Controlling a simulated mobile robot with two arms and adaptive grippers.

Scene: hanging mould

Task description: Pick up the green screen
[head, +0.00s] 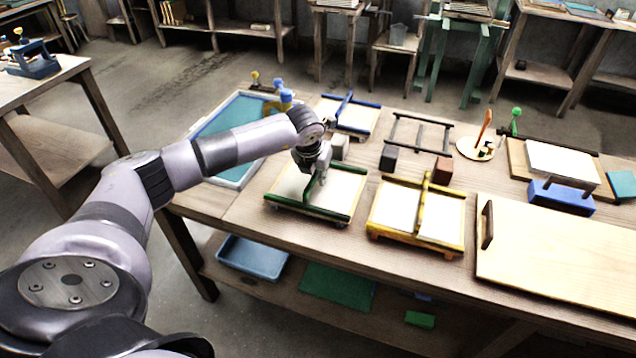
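The green screen (340,195) lies on the wooden table near the middle of the head view. It has a dark green frame, a pale mesh and a green bar rising across its middle. My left gripper (318,178) reaches down over this bar from above, at or touching it. The fingers are small and partly hidden against the bar, so I cannot tell whether they are closed on it. My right gripper is not in view.
A yellow screen (408,211) sits close on the right, and a blue screen (359,115) lies behind. Black and brown blocks (388,159) stand behind the yellow screen. A large wooden board (560,250) fills the right front.

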